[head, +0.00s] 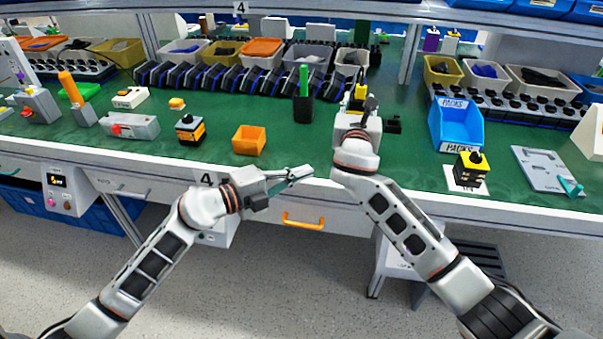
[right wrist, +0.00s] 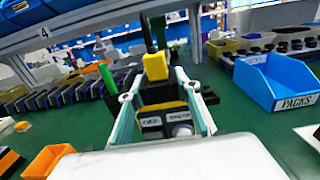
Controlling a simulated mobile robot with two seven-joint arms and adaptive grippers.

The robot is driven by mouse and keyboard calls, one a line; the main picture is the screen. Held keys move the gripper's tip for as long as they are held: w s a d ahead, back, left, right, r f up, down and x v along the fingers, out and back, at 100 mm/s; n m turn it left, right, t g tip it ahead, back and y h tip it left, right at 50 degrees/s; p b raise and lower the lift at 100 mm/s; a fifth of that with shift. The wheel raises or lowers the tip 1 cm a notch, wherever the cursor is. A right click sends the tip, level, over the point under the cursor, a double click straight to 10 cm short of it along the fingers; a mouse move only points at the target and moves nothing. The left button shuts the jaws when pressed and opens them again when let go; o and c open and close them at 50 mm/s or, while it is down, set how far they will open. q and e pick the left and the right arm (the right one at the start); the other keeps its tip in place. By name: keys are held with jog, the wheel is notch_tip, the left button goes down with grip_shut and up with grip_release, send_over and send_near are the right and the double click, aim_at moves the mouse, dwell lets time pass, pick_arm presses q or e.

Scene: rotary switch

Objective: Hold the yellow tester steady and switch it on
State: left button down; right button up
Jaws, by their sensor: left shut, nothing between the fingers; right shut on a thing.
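The yellow tester (right wrist: 163,107), with a black body, yellow bands and a yellow upper part, sits between the two fingers of my right gripper (right wrist: 157,92). A round grey knob (right wrist: 181,130) and small labels show on its near face. In the head view, only the yellow upper part of the tester (head: 361,92) shows beyond my right gripper (head: 359,108), whose wrist hides the rest. My right gripper is shut on the tester. My left gripper (head: 303,174) is shut and empty, in front of the bench's front edge, left of and nearer than the tester.
A black holder with a green stick (head: 303,107) stands left of the tester. An orange bin (head: 249,140) and a yellow-black block (head: 190,130) lie further left. A blue PACKS bin (head: 456,125) and another yellow-black block (head: 468,169) stand right. Green bench (head: 330,160) is clear between.

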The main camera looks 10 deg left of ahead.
dwell(0.3)
jog(key=o, duration=1.4)
jog(key=shift+o, duration=0.2)
jog(key=shift+s, duration=0.1)
